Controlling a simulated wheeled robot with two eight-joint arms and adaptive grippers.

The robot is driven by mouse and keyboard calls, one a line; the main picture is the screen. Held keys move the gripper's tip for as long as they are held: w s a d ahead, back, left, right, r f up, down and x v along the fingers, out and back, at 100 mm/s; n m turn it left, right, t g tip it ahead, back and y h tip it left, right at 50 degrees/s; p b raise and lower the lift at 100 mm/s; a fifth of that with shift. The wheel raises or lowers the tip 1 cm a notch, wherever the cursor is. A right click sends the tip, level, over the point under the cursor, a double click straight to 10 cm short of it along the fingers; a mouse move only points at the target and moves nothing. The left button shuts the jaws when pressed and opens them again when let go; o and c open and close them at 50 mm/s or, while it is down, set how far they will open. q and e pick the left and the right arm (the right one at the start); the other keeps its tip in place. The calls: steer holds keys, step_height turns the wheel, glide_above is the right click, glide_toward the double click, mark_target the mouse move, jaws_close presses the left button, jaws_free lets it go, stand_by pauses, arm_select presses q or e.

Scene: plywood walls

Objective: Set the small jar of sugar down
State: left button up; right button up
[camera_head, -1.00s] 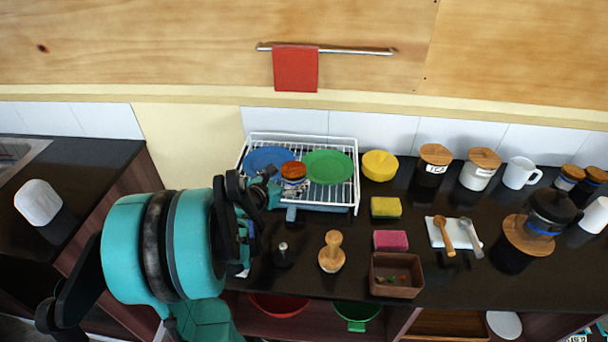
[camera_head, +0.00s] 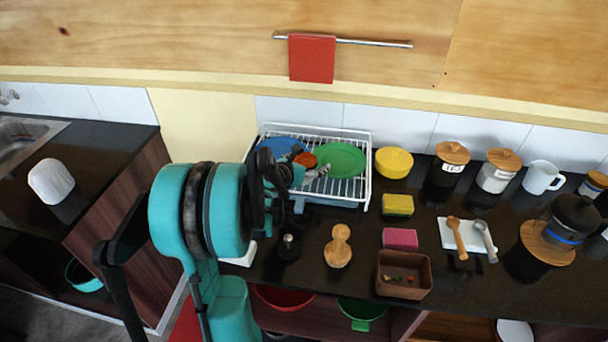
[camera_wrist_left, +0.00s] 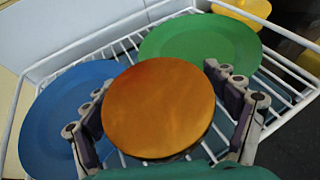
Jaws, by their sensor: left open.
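The small jar of sugar (camera_head: 306,159) shows its round orange-brown wooden lid over the dish rack, between the blue plate (camera_head: 270,146) and the green plate (camera_head: 342,158). In the left wrist view the lid (camera_wrist_left: 158,108) fills the middle and hides most of the jar's body. My left gripper (camera_head: 303,174) is open, with one finger on each side of the jar. Whether the fingers touch the jar, and what its base rests on, cannot be made out. My right gripper is not in view.
The white wire dish rack (camera_head: 368,172) surrounds the jar. A yellow bowl (camera_head: 394,162), yellow sponge (camera_head: 398,205), pink sponge (camera_head: 400,238) and wooden box (camera_head: 404,290) stand to its right. A wooden masher (camera_head: 338,247) and a dark stamper-like tool (camera_head: 288,248) stand in front.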

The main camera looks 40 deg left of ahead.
arm_select(q)
steer(key=shift+s+r, duration=0.1)
steer(key=c, duration=1.4)
steer(key=shift+c, duration=0.2)
steer(key=shift+c, duration=0.7)
